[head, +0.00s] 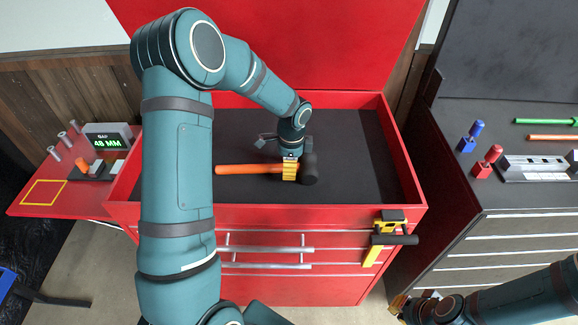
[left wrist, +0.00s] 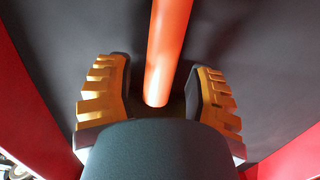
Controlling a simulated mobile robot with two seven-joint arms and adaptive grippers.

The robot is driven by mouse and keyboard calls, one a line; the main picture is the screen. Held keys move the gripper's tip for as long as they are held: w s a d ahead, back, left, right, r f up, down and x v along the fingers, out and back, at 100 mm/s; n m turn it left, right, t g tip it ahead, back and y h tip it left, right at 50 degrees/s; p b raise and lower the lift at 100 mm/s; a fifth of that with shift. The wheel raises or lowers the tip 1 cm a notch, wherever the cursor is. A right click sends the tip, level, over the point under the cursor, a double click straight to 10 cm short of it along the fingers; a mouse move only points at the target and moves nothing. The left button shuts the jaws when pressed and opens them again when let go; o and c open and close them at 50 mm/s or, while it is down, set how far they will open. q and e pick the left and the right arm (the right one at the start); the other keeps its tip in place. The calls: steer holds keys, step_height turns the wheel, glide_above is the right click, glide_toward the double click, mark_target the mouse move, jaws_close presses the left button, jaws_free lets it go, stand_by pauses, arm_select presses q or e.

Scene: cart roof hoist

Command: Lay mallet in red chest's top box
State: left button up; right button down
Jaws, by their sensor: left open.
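The mallet has an orange handle (head: 240,169) and a black head (head: 309,168). It lies on the dark floor of the open top box of the red chest (head: 260,216), handle to the left, head to the right. My left gripper (head: 290,171) is open, down at the handle close to the head. In the left wrist view the handle (left wrist: 168,50) runs between the two ridged yellow fingers, with a gap on each side, and the dark head (left wrist: 160,152) fills the bottom. My right gripper (head: 400,305) is low at the right, outside the chest; its jaw gap is unclear.
A yellow and black tool (head: 378,238) is on the chest's front at right. A red side shelf (head: 60,203) holds a gauge display (head: 107,137). A dark cabinet (head: 520,200) at right bears blue and red pegs and rods. The box floor around the mallet is clear.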

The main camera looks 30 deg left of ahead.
arm_select(q)
step_height(320, 180, up, 12)
steer(key=p, duration=0.1)
steer(key=shift+w+d+f, duration=0.15)
steer(key=shift+d+f, duration=0.1)
steer(key=shift+d, duration=0.05)
stand_by(0.3)
